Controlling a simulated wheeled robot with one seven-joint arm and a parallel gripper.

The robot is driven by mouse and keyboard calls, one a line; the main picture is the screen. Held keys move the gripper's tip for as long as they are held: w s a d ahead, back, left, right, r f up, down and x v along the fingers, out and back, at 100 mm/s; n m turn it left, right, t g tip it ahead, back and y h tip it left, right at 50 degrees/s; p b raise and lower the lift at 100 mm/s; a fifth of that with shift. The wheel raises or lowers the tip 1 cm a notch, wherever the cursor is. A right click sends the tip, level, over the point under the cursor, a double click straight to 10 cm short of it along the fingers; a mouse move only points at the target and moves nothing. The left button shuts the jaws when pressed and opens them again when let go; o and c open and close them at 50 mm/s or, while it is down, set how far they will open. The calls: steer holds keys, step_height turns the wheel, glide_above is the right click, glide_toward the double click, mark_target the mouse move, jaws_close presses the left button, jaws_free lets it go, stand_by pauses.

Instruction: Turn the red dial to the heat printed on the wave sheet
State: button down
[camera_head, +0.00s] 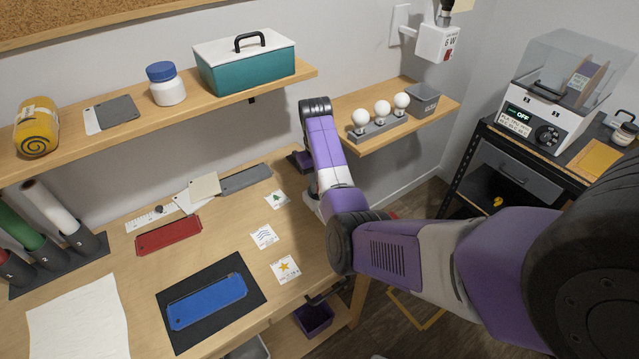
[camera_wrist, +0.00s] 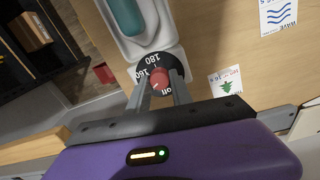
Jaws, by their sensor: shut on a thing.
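The red dial (camera_wrist: 160,79) sits on a black disc with white marks at the end of a pale grey device with a teal part (camera_wrist: 126,17). One mark reads 180; another looks like "off", and the rest are hard to read. My gripper (camera_wrist: 161,86) is shut on the dial, one finger on each side. The wave sheet (camera_head: 263,236) lies on the workbench in the head view, between the tree sheet and the star sheet. In the wrist view its blue waves (camera_wrist: 279,14) show, but its small print is too blurred to read. My arm hides the dial in the head view.
The tree sheet (camera_wrist: 229,82) lies close to the right of the dial. A blue plate (camera_head: 207,301) on a black mat and a red plate (camera_head: 168,235) lie on the bench. A shelf (camera_head: 262,91) runs above it. A machine (camera_head: 541,122) stands at far right.

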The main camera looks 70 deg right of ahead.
steer(key=m, duration=0.5)
steer(key=shift+m, duration=0.3)
steer(key=m, duration=0.4)
steer(key=shift+d+m, duration=0.1)
steer(key=shift+m, duration=0.3)
steer(key=c, duration=1.1)
jaws_free()
steer(key=shift+c, duration=0.2)
steer(key=shift+r, duration=0.1)
step_height(320, 180, up, 8)
steer(key=shift+w+f+b, duration=0.15)
steer(key=shift+b, duration=0.6)
